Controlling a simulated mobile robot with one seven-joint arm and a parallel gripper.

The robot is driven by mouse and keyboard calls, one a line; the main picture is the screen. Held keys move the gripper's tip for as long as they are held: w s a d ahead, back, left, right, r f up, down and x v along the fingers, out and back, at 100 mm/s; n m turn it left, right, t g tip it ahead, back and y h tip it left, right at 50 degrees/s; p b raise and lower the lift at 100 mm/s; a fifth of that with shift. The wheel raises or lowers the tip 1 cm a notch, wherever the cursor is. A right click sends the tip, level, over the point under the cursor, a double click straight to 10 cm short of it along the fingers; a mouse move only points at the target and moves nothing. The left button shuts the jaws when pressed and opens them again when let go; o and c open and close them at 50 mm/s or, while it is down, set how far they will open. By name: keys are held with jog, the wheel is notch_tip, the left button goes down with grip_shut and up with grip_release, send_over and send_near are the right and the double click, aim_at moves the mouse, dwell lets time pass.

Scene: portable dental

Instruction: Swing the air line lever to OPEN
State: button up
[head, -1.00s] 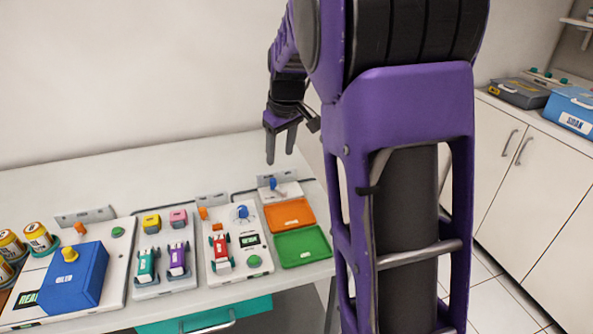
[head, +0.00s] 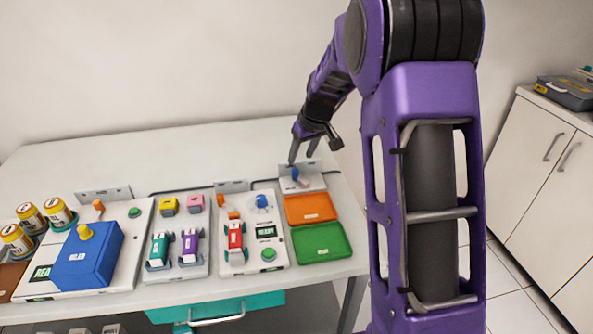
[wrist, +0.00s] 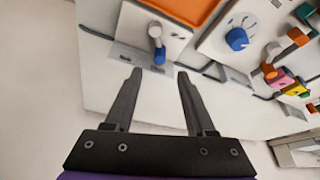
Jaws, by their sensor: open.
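The air line lever (wrist: 157,44) is a small blue handle on a light grey block (wrist: 143,30) at the back right of the table. It also shows in the head view (head: 295,174), just below my fingertips. My gripper (wrist: 157,82) is open and empty, its two dark fingers pointing at the lever. In the wrist view the lever lies between and beyond the fingertips, apart from them as far as I can tell. The label by the lever is too small to read.
An orange tray (head: 311,208) and a green tray (head: 320,243) lie in front of the lever block. To its left stands a panel with a blue knob (head: 262,201) and a red toy-like part (head: 235,238). A blue box (head: 88,255) and several cans stand at the left.

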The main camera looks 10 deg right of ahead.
aim_at(296, 170)
jog(key=x, duration=0.7)
jog(key=shift+w+f+b, duration=0.1)
jog(key=shift+f+b, duration=0.15)
jog(key=shift+b, duration=0.1)
grip_shut()
